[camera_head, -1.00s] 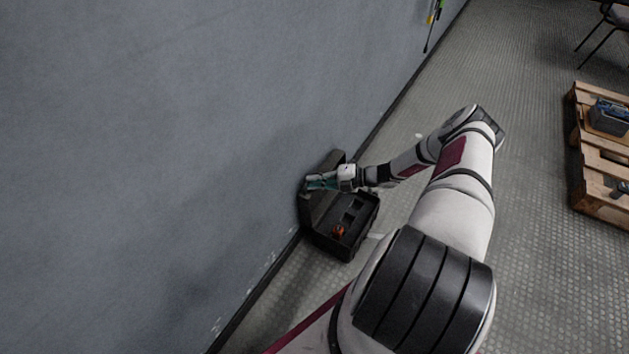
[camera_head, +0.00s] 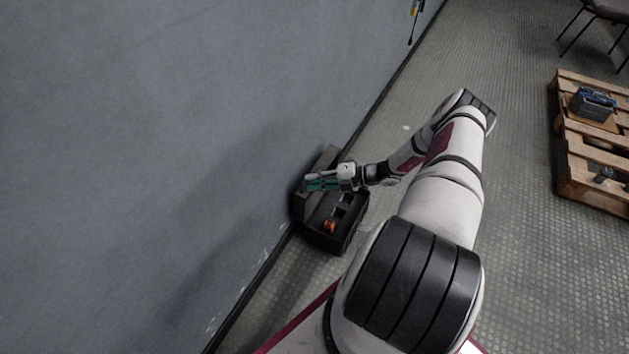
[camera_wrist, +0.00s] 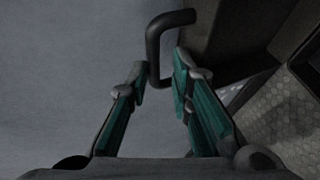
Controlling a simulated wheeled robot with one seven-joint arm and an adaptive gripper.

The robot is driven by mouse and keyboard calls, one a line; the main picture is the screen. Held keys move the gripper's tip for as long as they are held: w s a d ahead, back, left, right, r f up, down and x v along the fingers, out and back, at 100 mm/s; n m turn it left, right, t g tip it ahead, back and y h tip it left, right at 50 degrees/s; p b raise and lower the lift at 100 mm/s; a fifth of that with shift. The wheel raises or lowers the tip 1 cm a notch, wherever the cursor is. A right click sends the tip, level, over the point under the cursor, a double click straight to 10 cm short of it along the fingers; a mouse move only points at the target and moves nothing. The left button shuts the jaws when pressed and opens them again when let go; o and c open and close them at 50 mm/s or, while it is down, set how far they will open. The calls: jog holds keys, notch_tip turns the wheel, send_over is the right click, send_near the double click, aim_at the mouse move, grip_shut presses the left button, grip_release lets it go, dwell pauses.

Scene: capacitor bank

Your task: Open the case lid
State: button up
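The black case (camera_head: 345,238) stands on the floor at the foot of the wall, in the head view. Its lid (camera_head: 303,207) is raised and leans back on the wall side, so the inside shows. An orange item (camera_head: 330,226) lies in the case. My gripper (camera_head: 308,184) is over the lid side of the case, its teal fingers pointing at the wall. In the wrist view, the fingers of my gripper (camera_wrist: 160,72) are apart. A dark bent handle (camera_wrist: 154,45) passes between the fingertips, close to the right one. I cannot tell whether they touch.
The grey wall (camera_head: 140,130) is close beyond my fingertips. A wooden pallet (camera_head: 565,165) carrying a battery-like box (camera_head: 593,104) lies at the right. A chair (camera_head: 597,15) stands at the top right. The floor between case and pallet is clear, apart from my arm.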

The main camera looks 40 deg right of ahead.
jog(key=v, duration=1.2)
jog(key=shift+f, duration=0.1)
